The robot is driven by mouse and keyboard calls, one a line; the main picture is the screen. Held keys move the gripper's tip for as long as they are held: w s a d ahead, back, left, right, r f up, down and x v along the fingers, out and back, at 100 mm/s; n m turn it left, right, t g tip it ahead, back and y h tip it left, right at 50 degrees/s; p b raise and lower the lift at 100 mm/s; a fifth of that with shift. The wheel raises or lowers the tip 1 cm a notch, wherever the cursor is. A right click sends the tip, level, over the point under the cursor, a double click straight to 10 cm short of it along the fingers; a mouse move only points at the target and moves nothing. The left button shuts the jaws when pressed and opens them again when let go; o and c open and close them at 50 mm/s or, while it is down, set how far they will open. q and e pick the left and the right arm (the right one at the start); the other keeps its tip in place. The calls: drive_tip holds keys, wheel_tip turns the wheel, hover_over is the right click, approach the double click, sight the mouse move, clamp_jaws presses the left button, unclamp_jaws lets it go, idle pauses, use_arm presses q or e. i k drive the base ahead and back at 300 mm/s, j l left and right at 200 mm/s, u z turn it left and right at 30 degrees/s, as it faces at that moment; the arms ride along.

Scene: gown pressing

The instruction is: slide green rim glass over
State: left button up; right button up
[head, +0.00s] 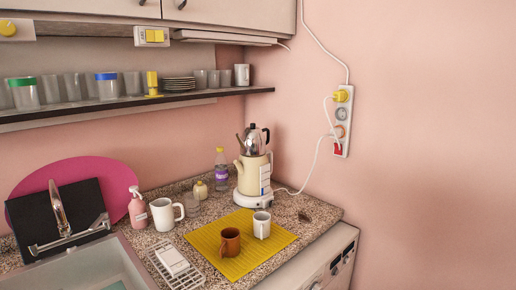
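The green rim glass (24,94) stands upright on the wall shelf (140,102) at the far left of the head view. It is clear with a green band around its top. A plain clear glass stands close on its left, and another on its right. A similar glass with a blue rim (107,86) stands further right on the same shelf. Neither of my grippers shows in the head view.
A yellow cup-like item (152,83), stacked saucers (178,84) and a white mug (242,75) share the shelf. Below are a sink (85,268), a pink soap bottle (138,208), a kettle (253,172) and mugs on a yellow mat (207,240). Cupboards hang above.

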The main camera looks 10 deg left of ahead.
sight(24, 90)
drive_tip(key=u, duration=1.55)
drive_tip(key=i+j+u, duration=0.15)
drive_tip(key=j, duration=0.3)
drive_tip(key=j+u, duration=0.15)
drive_tip(key=j, duration=0.35)
drive_tip(key=i, duration=0.05)
